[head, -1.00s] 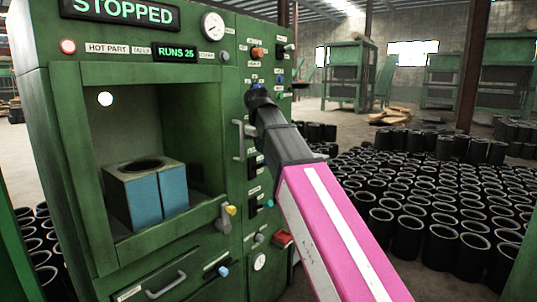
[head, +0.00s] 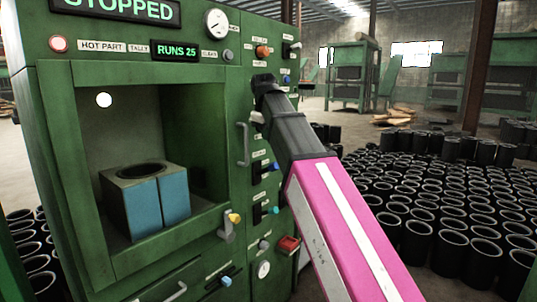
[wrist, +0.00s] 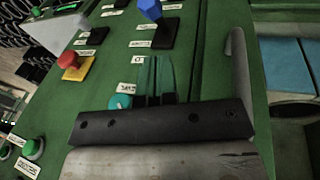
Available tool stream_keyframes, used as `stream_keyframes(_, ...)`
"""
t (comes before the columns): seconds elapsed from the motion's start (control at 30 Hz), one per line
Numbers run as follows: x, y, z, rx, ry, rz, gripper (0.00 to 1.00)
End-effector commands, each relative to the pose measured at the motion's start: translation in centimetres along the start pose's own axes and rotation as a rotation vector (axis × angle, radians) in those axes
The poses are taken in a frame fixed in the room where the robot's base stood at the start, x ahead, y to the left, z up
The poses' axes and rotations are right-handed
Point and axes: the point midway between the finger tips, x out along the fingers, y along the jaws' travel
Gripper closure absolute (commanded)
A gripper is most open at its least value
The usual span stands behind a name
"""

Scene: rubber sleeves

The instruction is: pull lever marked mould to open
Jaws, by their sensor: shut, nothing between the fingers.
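The green machine's control panel (head: 238,190) carries several small levers and knobs with labels too small to read, so I cannot tell which lever is marked mould. A blue-knobbed lever (head: 273,167) and a teal-knobbed lever (head: 274,210) sit in black plates below my gripper. My gripper (head: 263,82) is at the panel's upper part, shut and empty. In the wrist view my gripper (wrist: 154,92) points at the panel, beside a teal knob (wrist: 121,101) and below a blue knob (wrist: 150,8). Contact cannot be told. The blue-sided mould block (head: 147,200) stands in the open chamber, its halves together.
A vertical grey handle (head: 242,144) stands out from the panel left of my arm. A yellow-tipped lever (head: 232,222) is lower down. In the wrist view a red button (wrist: 70,61) sits on a yellow plate. Black sleeves (head: 440,200) cover the floor at right.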

Motion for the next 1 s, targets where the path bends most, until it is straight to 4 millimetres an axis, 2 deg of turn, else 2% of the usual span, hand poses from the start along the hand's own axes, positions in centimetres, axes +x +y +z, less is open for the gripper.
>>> stream_keyframes(0.17,1.5,0.0,0.1,0.0,0.0,0.0,1.0)
stream_keyframes(0.6,8.0,-0.1,0.1,0.0,-0.001,-0.001,1.0)
stream_keyframes(0.8,9.6,0.0,0.0,0.0,-0.001,-0.001,1.0)
stream_keyframes(1.0,9.9,0.0,0.0,0.0,0.0,0.0,1.0)
